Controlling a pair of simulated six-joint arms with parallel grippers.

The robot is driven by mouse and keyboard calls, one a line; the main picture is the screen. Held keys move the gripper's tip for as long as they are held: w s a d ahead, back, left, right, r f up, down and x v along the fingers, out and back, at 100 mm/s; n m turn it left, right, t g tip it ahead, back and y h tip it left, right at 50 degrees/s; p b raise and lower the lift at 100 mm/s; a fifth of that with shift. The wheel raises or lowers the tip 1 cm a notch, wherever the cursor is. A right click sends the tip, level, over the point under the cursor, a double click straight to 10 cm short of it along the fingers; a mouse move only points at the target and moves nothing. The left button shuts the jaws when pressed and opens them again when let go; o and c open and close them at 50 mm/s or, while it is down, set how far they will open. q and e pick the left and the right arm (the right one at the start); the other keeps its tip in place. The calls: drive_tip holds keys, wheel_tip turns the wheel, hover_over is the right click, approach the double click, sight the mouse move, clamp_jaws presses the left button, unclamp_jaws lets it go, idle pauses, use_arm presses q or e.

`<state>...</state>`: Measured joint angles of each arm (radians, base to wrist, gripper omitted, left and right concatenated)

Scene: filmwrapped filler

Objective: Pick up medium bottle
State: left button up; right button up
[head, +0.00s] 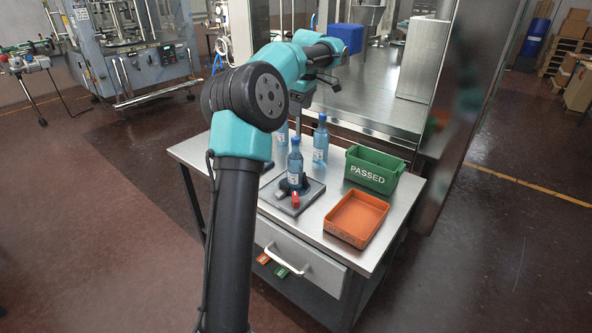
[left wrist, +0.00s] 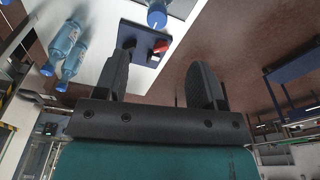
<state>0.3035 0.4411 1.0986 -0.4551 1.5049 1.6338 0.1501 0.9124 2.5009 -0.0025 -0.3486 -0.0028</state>
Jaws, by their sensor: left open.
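Three blue bottles with blue caps show in the head view. One bottle (head: 295,163) stands upright on a small dark fixture (head: 308,194). A second bottle (head: 320,143) stands on the table behind it, to the right. A third bottle (head: 281,136) is partly hidden by my arm. I cannot tell which is the medium one. My left gripper (head: 328,82) is raised, apart from the bottles. In the left wrist view its two fingers (left wrist: 160,66) are spread and empty. Two bottles show there at the left, and one bottle (left wrist: 157,14) at the top edge. My right gripper is out of view.
A green bin marked PASSED (head: 372,170) and an empty orange tray (head: 355,218) stand on the right of the steel table (head: 318,221). A red-capped part (head: 295,200) sits at the fixture's front. A steel machine (head: 375,95) stands behind the table.

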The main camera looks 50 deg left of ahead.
sight(296, 138)
use_arm(q)
drive_tip(key=f, duration=0.6)
drive_tip(key=a+f, duration=0.1)
drive_tip(key=f, duration=0.2)
drive_tip(key=shift+s+f, duration=0.2)
drive_tip(key=shift+f, duration=0.15)
drive_tip(key=shift+a, duration=0.1)
drive_tip(key=shift+a+f, duration=0.25)
drive_tip(key=shift+f, duration=1.05)
drive_tip(key=shift+a+f, duration=0.2)
drive_tip(key=shift+f, duration=1.05)
drive_tip(key=shift+c, duration=0.3)
clamp_jaws()
